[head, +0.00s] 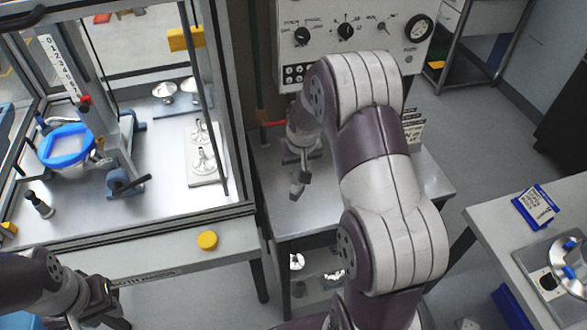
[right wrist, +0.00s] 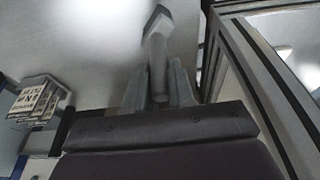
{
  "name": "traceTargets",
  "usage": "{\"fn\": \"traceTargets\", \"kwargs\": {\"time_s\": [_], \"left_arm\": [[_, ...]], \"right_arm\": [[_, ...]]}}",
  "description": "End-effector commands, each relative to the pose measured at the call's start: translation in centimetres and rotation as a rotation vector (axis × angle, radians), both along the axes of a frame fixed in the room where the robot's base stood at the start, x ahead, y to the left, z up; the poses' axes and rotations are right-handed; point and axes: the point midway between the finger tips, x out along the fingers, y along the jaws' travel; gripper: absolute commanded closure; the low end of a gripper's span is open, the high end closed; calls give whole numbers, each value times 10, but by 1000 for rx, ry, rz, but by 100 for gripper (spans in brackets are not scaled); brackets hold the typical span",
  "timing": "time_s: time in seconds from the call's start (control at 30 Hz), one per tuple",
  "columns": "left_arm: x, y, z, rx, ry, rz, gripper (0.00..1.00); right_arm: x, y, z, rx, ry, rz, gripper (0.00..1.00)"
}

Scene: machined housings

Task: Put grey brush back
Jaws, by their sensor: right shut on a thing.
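The grey brush (head: 298,187) hangs from my right gripper (head: 300,158) above the metal side table (head: 400,190). The right wrist view shows the brush (right wrist: 158,40) as a grey stem with a wider angular end, gripped between the two fingers (right wrist: 158,88). I cannot make out a clear storage place for the brush.
A grey control panel (head: 375,22) stands behind the table. A block with printed labels (head: 413,125) is on the table, partly hidden by my right arm; the right wrist view shows it too (right wrist: 40,100). The glazed cabinet's frame (head: 228,100) rises close at left. Small metal parts lie on the lower shelf.

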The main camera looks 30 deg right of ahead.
Motion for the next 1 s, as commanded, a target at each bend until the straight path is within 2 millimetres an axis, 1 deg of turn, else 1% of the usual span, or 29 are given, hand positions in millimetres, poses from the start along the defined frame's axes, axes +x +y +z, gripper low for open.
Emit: {"fn": "traceTargets", "kwargs": {"time_s": [0.03,0.13,0.2,0.3,0.4,0.6,0.63,0.67,0.7,1.0], "left_arm": [[0,0,6,0,0,0,67],[0,0,8,0,0,0,67],[0,0,13,0,1,0,67],[0,0,22,0,0,0,67],[0,0,24,0,0,0,67],[0,0,22,0,0,0,67],[0,0,22,0,0,0,67],[0,0,22,0,0,0,67],[0,0,22,0,0,0,67],[0,0,21,0,0,0,67]], "right_arm": [[8,-1,-2,0,2,0,100],[18,-2,-11,1,2,-1,100],[20,-2,-19,1,3,-1,100],[19,-1,-38,2,4,-2,100],[20,-1,-50,1,0,-2,100],[20,-1,-53,1,-2,-1,100],[20,-1,-53,1,-1,-1,73],[20,-1,-53,1,-1,-1,63],[20,-1,-53,1,-1,-1,51],[20,-1,-52,1,-2,-1,51]]}}
